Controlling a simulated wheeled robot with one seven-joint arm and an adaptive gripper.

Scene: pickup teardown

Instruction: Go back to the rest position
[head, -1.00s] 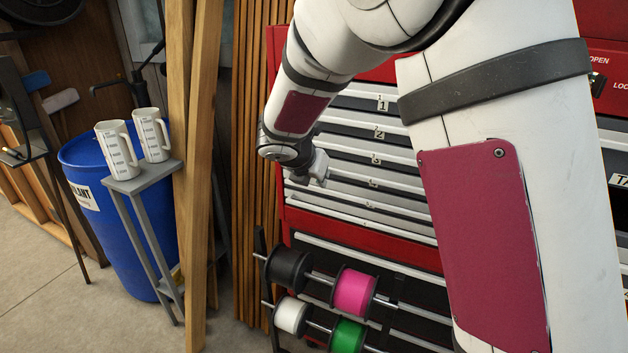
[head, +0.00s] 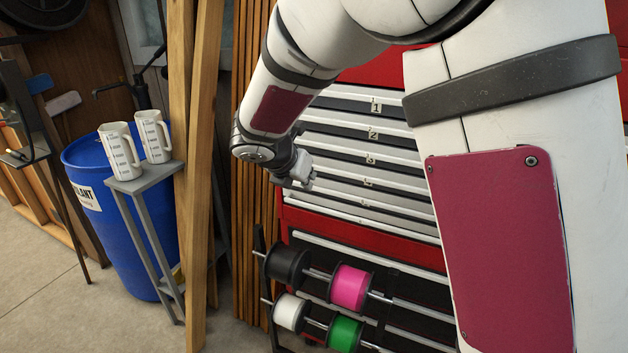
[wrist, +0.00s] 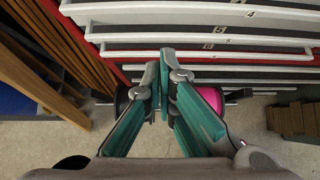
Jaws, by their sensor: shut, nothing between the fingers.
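My gripper (wrist: 165,92) is shut and empty in the wrist view, its two teal-padded fingers close together. In the head view my gripper (head: 303,178) is small and partly hidden by my wrist, in front of the red tool chest (head: 400,230) and its numbered drawers. In the wrist view the drawer fronts (wrist: 210,30) lie beyond the fingertips, apart from them as far as I can tell. My arm is bent, with its forearm reaching down to the left.
A spool rack with black, white, green and pink spools (head: 350,287) stands below my gripper. Wooden posts (head: 200,180) rise to the left. A grey stand (head: 150,177) holds two measuring jugs (head: 120,151) beside a blue barrel (head: 108,225). Bare floor lies at lower left.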

